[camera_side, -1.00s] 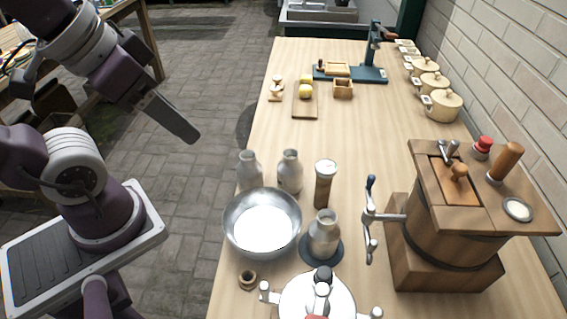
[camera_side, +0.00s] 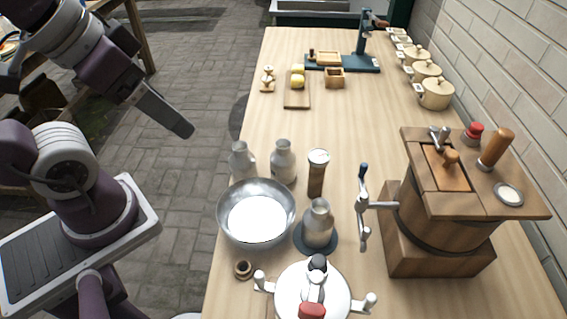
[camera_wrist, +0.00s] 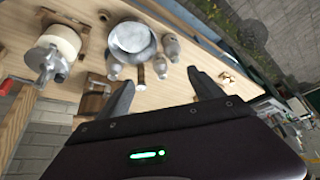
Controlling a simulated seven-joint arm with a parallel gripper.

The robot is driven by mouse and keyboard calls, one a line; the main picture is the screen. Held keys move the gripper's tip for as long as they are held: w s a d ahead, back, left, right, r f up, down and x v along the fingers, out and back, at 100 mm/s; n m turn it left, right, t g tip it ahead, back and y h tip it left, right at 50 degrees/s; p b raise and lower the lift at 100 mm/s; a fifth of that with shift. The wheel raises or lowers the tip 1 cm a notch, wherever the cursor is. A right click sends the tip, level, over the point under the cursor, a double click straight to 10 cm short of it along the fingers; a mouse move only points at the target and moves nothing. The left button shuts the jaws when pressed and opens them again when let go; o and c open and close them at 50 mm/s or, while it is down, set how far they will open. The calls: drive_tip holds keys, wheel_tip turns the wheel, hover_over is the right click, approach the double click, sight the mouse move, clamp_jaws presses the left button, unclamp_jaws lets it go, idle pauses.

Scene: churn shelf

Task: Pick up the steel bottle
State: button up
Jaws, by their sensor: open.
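Three grey metallic bottles stand upright on the wooden table; I cannot tell for sure which one is meant. One bottle (camera_side: 318,224) stands on a dark round coaster (camera_side: 302,247), right of the bowl. Two others, a left bottle (camera_side: 241,162) and a right bottle (camera_side: 283,163), stand behind the bowl. Bottles also show in the wrist view, near the bowl, such as one bottle (camera_wrist: 171,46). My gripper (camera_wrist: 160,78) is open and empty, its two fingers apart. In the side view my gripper (camera_side: 180,128) hangs left of the table, away from the bottles.
A steel bowl (camera_side: 256,212), a lidded brown jar (camera_side: 317,173) and a small brown ring (camera_side: 243,270) crowd the bottles. A white-lidded pot (camera_side: 290,295) is in front. A wooden churn (camera_side: 440,215) with a crank stands right. The table's middle (camera_side: 335,120) is clear.

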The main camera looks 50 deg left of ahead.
drive_tip(key=w+n+g, duration=0.2)
drive_tip(key=w+n, duration=0.2)
drive_tip(key=w, duration=0.2)
drive_tip(key=n+g, duration=0.3)
drive_tip(key=n, duration=0.9)
hover_over(283, 165)
drive_tip(key=w+a, duration=0.1)
wheel_tip(283, 165, down, 17)
drive_tip(key=shift+n+g, duration=0.3)
drive_tip(key=shift+n, duration=0.2)
drive_tip(key=f, duration=0.6)
drive_tip(key=a+f, duration=0.1)
drive_tip(key=f, duration=0.2)
drive_tip(key=shift+w, duration=0.35)
drive_tip(key=shift+r, duration=0.1)
clamp_jaws()
